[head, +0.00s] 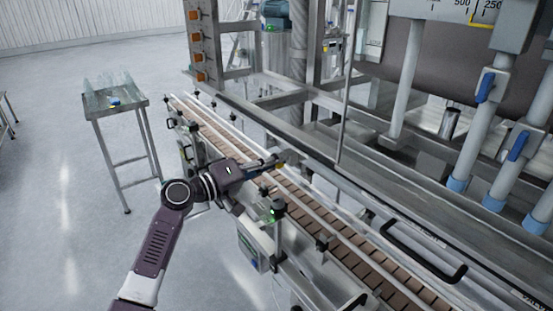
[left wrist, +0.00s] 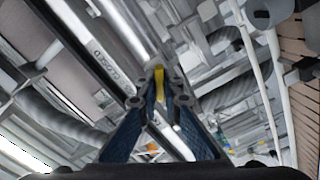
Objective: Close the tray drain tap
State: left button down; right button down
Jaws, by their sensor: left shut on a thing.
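My left gripper (head: 277,162) reaches over the conveyor to the side of the machine frame in the head view. In the left wrist view its two blue fingers (left wrist: 160,84) are closed on a narrow yellow handle (left wrist: 159,78), which looks like the drain tap's lever. The handle stands between the fingertips, near grey metal parts. The tap's body and how far the lever is turned cannot be made out. In the head view the fingers largely hide the handle. My right gripper is not in view.
A conveyor with brown slats (head: 323,211) and metal side rails runs diagonally beneath my left arm. Filler columns with blue levers (head: 486,86) stand at the right. A black handle (head: 424,255) is at front right. A small metal table (head: 116,109) with clear bottles stands on open floor at left.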

pick_arm(q)
jog(key=n+p, duration=0.1)
jog(key=n, duration=0.2)
jog(key=shift+n, duration=0.3)
jog(key=shift+n+p, duration=0.7)
jog(key=shift+n, duration=0.5)
jog(key=shift+f, duration=0.1)
jog(key=c, duration=2.1)
grip_release()
jog(key=shift+a, duration=0.1)
jog(key=v, duration=1.2)
